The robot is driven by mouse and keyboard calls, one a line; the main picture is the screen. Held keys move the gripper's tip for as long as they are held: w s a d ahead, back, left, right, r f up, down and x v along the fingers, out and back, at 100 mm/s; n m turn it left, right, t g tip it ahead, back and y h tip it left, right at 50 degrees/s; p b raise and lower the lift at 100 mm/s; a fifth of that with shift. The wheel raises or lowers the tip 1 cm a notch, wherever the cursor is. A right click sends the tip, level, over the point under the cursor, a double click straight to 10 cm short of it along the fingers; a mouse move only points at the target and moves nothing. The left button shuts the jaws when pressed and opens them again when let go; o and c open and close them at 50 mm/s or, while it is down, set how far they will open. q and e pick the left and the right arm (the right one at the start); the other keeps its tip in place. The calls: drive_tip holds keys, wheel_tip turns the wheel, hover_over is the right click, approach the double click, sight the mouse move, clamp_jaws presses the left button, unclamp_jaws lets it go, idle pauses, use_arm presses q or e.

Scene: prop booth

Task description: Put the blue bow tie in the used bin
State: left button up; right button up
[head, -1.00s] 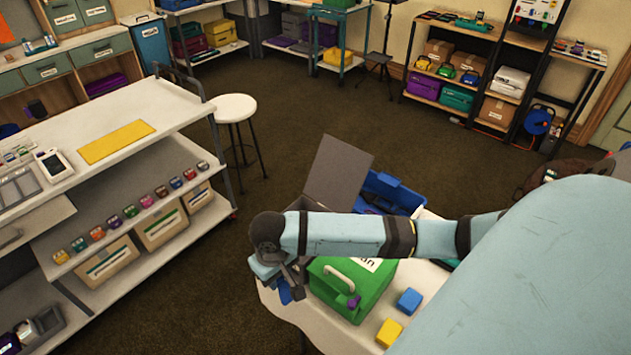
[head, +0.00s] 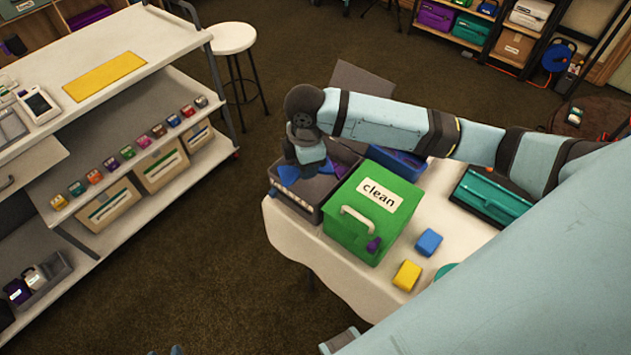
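My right gripper (head: 306,163) points down into a grey open bin (head: 318,208) at the left of the table. Blue fabric, which looks like the bow tie (head: 289,175), shows on both sides of the gripper, low within the bin's walls. The fingertips are hidden by the hand, so I cannot see whether they still grip it. No "used" label shows on the grey bin; its raised lid (head: 362,78) stands behind my arm. A green box (head: 350,232) labelled "clean" stands shut just right of it. My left gripper is not in view.
A teal case (head: 492,196) lies to the right. A white shelf cart (head: 110,150) stands left, across open floor.

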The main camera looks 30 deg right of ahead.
drive_tip(key=w+d+r+n+b, duration=0.1)
drive_tip(key=w+r+n+b, duration=0.2)
drive_tip(key=n, duration=0.9)
drive_tip(key=w+d+r+n+b, duration=0.1)
drive_tip(key=r+n+b, duration=0.3)
drive_tip(key=n, duration=0.8)
drive_tip(key=b, duration=0.3)
hover_over(306, 187)
drive_tip(key=s+a, duration=0.2)
drive_tip(key=s, duration=0.1)
drive_tip(key=f, duration=2)
drive_tip(key=shift+w+d+f, duration=0.15)
drive_tip(key=shift+d+f, duration=0.05)
drive_tip(key=shift+f, duration=0.05)
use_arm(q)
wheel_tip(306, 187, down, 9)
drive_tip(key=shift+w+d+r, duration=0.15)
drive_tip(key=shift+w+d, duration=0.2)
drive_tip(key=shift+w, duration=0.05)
use_arm(e)
drive_tip(key=shift+f, duration=0.15)
drive_tip(key=shift+f, duration=0.15)
use_arm(q)
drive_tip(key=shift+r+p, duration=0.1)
drive_tip(key=shift+p, duration=0.2)
use_arm(e)
drive_tip(key=shift+f, duration=0.5)
